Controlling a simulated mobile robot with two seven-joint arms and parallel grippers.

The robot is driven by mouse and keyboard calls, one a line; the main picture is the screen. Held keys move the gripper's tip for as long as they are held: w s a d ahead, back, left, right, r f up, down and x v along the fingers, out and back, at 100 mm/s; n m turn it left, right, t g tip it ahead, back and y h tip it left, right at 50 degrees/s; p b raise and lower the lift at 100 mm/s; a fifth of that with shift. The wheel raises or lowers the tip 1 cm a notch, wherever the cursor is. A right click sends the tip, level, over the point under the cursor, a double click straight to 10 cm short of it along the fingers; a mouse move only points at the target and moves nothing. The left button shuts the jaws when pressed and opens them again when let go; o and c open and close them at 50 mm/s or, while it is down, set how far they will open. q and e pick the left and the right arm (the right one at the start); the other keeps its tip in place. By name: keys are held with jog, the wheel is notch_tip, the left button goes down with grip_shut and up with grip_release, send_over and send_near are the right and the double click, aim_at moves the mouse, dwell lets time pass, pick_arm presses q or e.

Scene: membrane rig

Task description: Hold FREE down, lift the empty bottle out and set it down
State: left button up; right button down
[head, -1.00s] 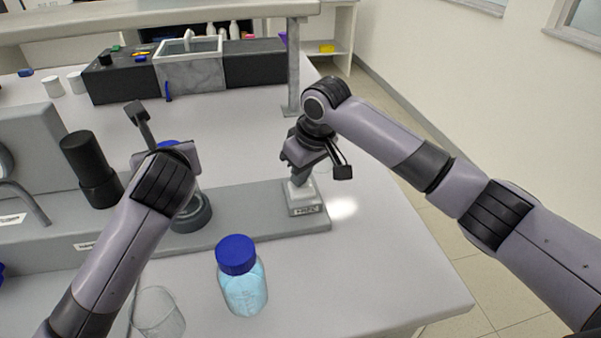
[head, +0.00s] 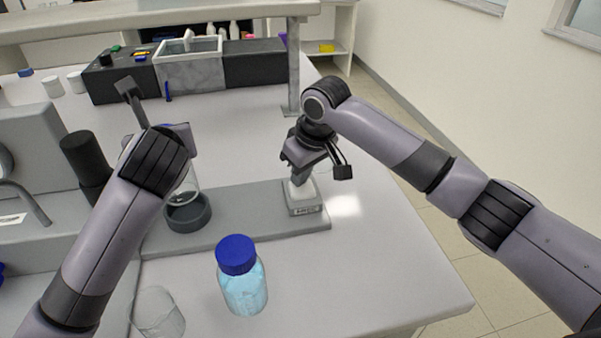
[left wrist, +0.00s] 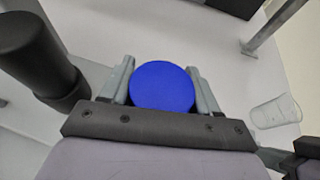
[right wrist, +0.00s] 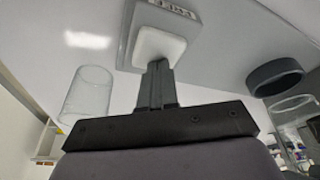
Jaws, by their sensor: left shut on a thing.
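The empty clear bottle (head: 187,184) hangs upright just above the dark ring holder (head: 188,215); a narrow gap below it shows in the right wrist view (right wrist: 293,104). Its blue cap (left wrist: 162,87) sits between the fingers of my left gripper (left wrist: 160,70), which is shut on it. The button's grey labelled base (head: 305,207) stands at the right end of the grey rig plate (head: 240,220).
A blue-capped bottle of light blue contents (head: 242,280) stands in front of the plate. A clear beaker (head: 159,312) is left of it. Another clear beaker (right wrist: 88,95) stands behind the button. A black cylinder (head: 86,160) rises at left. The bench front right is clear.

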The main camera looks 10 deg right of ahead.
jog(key=shift+s+f, duration=0.2)
jog(key=shift+f, duration=0.15)
jog(key=shift+w+r, duration=0.2)
jog(key=shift+r, duration=3.55)
